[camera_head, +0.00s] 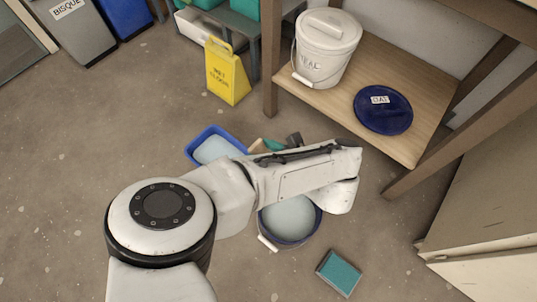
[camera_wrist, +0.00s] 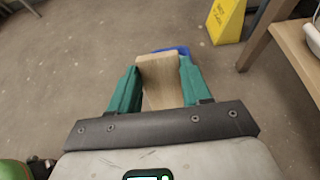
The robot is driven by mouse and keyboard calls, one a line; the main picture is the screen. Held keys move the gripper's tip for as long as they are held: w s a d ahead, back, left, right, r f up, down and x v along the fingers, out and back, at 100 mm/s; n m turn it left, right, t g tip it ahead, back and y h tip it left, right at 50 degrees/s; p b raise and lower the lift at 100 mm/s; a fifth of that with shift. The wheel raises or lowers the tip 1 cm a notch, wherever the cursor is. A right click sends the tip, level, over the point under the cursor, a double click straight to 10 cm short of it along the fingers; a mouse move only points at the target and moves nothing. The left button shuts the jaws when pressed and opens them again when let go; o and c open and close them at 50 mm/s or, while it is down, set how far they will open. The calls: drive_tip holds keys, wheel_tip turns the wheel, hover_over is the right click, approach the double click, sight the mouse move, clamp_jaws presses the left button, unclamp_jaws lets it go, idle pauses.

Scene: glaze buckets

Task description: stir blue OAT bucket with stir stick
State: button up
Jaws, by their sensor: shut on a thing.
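My gripper (camera_wrist: 158,68) is shut on a flat wooden stir stick (camera_wrist: 160,84), held between its teal fingers. In the head view the gripper (camera_head: 268,146) is mostly hidden behind my arm, beside the blue tub. An open blue-rimmed bucket (camera_head: 290,217) of pale liquid stands on the floor, partly under my arm. I see no label on it. A round blue lid marked OAT (camera_head: 385,118) lies on the wooden shelf. The stick is apart from the bucket; its lower end is not clearly seen.
A blue tub (camera_head: 215,148) of pale liquid is on the floor. A teal sponge-like block (camera_head: 339,273) lies in front of the bucket. A lidded white bucket (camera_head: 323,55) stands on the wooden shelf (camera_head: 345,92). A yellow wet-floor sign (camera_head: 227,72) stands behind. Floor at left is clear.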

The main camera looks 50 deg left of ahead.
drive_tip(key=shift+s+a+f+b, duration=0.15)
drive_tip(key=shift+a+f+b, duration=0.2)
drive_tip(key=shift+f, duration=0.35)
drive_tip(key=f+b, duration=0.2)
drive_tip(key=d+f+b, duration=0.1)
drive_tip(key=b, duration=0.1)
drive_tip(key=shift+w+d+f+b, duration=0.15)
drive_tip(key=shift+w+f+b, duration=0.05)
drive_tip(key=shift+f+b, duration=0.2)
drive_tip(key=shift+w+d+f, duration=0.1)
drive_tip(key=shift+d+f, duration=0.4)
drive_tip(key=shift+f, duration=0.35)
drive_tip(key=shift+w+d+f+b, duration=0.2)
drive_tip(key=shift+d+f+b, duration=0.7)
drive_tip(key=shift+f, duration=1.5)
drive_tip(key=shift+w+d+f+b, duration=0.25)
drive_tip(key=shift+d+f+b, duration=0.6)
drive_tip(key=shift+f, duration=1.5)
drive_tip(key=shift+w+d+f+b, duration=0.2)
drive_tip(key=shift+d+f+b, duration=0.7)
drive_tip(key=shift+f, duration=1.5)
drive_tip(key=shift+d+p, duration=0.25)
drive_tip(key=shift+p, duration=0.05)
